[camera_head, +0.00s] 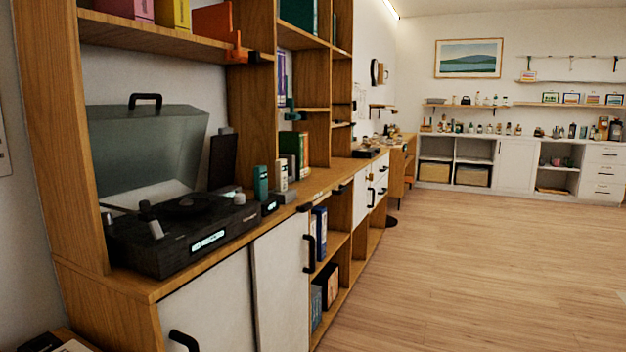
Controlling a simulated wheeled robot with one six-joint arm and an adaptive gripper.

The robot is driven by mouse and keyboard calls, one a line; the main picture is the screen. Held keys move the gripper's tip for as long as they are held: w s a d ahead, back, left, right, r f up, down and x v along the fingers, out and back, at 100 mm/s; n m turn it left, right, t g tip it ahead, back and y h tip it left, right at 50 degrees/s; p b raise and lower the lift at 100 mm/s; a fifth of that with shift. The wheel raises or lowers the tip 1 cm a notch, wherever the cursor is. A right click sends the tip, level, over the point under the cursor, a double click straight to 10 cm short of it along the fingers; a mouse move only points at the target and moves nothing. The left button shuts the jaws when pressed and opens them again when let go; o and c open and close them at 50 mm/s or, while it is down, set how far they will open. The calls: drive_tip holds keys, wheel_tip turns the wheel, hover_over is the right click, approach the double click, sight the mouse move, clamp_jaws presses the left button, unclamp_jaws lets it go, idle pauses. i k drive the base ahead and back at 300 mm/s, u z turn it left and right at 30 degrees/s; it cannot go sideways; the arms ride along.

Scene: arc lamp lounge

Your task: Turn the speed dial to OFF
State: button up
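A black record player (165,248) stands on the wooden cabinet top at the left. Its clear lid (150,150) with a black handle is raised. A dark platter (190,204) lies on its deck. Small grey knob-like parts show at the near left corner (155,229) and at the right corner (239,198); I cannot tell which, if either, is the speed dial. Its setting and any OFF mark are too small to read. A lit display (208,241) is on the front face. My gripper is not in view.
Green and white small items (261,183) stand just right of the player. A shelf (170,40) with coloured boxes hangs above. Sliding doors (280,270) with black handles are below. The wooden floor (470,270) at the right is clear.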

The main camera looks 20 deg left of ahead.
sight(240, 198)
drive_tip(key=u, duration=0.25)
drive_tip(key=i, duration=1.4)
drive_tip(key=u, duration=0.7)
